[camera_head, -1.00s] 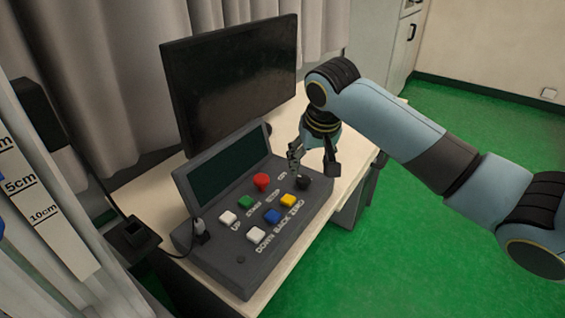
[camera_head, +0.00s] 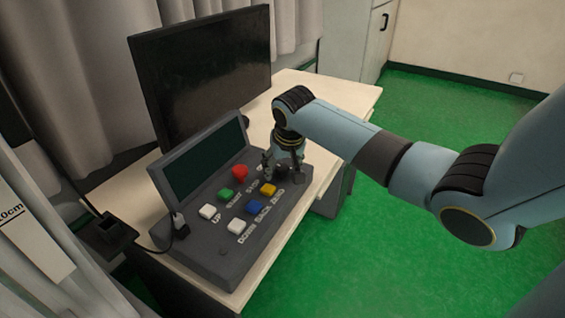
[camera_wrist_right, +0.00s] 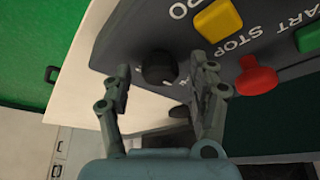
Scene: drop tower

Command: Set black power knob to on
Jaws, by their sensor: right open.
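The black power knob (camera_wrist_right: 158,66) is a dark round knob near the corner of the grey control panel (camera_wrist_right: 128,28). In the right wrist view it lies between the fingertips of my right gripper (camera_wrist_right: 161,80), slightly beyond them. The fingers are spread, one on each side, and I cannot tell whether either touches it. In the head view my right gripper (camera_head: 283,172) reaches down over the right end of the panel (camera_head: 212,262) and mostly hides the knob. The knob's pointer setting cannot be read. My left gripper is not in view.
A red button (camera_head: 240,172) and a yellow button (camera_head: 268,189) sit close to my gripper. Green, blue and white buttons are farther left. A black monitor (camera_head: 205,75) stands behind on the pale table (camera_head: 345,95). Green floor lies right.

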